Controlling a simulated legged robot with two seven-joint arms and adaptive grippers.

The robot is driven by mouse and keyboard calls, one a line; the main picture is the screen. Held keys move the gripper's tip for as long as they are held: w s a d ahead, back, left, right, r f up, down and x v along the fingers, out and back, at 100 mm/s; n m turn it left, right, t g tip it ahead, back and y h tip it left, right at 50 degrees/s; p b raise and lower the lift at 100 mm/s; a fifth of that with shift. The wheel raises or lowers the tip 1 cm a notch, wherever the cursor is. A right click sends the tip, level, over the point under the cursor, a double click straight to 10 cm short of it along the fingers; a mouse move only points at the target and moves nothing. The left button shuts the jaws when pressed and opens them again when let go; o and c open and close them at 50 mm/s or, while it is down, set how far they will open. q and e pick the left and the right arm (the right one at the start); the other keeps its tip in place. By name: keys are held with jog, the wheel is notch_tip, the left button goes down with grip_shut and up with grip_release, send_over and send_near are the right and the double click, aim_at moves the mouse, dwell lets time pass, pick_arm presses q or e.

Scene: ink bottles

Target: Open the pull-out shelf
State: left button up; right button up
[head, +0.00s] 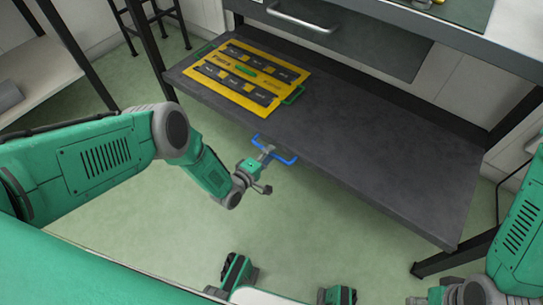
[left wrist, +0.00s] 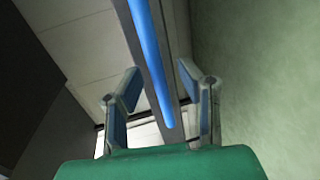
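The dark grey pull-out shelf (head: 365,160) is a long flat board with a blue handle (head: 276,150) on its front edge. My left gripper (head: 267,155) is at this handle, below the shelf edge. In the left wrist view the blue handle bar (left wrist: 150,60) runs down between the two fingers of my left gripper (left wrist: 162,92). The fingers stand apart, one on each side of the bar, with gaps visible. My right arm shows at the right edge of the head view, but its fingers are not visible.
A yellow tray (head: 213,84) with dark panels lies on the shelf's left part; a green handle (head: 293,96) shows at its right side. Above is a drawer front with a light handle (head: 302,20). The shelf's right part is bare. Green floor (head: 330,225) lies open in front.

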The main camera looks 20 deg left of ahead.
pick_arm(q)
jog(key=shift+w+d+f, duration=0.15)
jog(key=shift+w+d, duration=0.15)
jog(key=shift+w, duration=0.35)
pick_arm(e)
jog(key=shift+f, duration=0.3)
pick_arm(q)
grip_shut()
jog(key=shift+s, duration=0.1)
